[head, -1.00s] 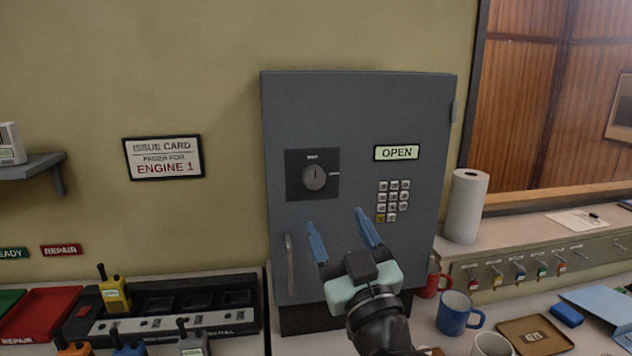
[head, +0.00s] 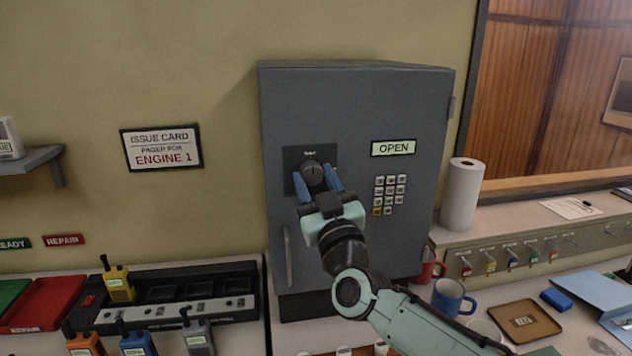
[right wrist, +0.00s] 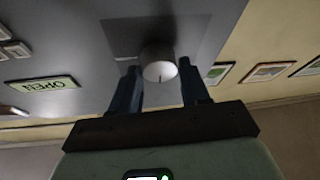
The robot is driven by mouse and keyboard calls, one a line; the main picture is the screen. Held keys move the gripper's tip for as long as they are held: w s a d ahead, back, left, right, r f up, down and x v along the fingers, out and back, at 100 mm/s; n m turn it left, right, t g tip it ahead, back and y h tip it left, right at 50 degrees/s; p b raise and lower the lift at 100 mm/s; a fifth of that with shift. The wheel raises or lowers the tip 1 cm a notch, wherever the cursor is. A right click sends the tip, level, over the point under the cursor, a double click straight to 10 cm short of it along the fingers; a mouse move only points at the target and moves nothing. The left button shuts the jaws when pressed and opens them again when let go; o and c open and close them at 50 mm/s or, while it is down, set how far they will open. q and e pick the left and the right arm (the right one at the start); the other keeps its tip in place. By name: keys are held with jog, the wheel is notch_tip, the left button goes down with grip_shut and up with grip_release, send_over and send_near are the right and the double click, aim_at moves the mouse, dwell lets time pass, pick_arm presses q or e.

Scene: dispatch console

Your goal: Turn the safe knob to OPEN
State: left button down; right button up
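The grey safe (head: 360,115) stands against the wall, its door shut. Its round dark knob (head: 312,172) sits on a darker square plate at the door's left; the knob also shows in the right wrist view (right wrist: 160,66). A lit label (head: 394,148) to the right of the knob reads OPEN. My right gripper (head: 318,182) is at the knob, its blue fingers open on either side of it. In the right wrist view the knob's face lies between the fingertips (right wrist: 160,85), with gaps visible at both sides. My left gripper is not in view.
A keypad (head: 389,194) and a vertical door handle (head: 287,255) are on the safe door. A charger rack with radios (head: 170,300) stands at left. Mugs (head: 452,298), a brown tray (head: 524,320) and a paper roll (head: 462,207) are at right.

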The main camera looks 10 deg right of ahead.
jog(key=c, duration=0.5)
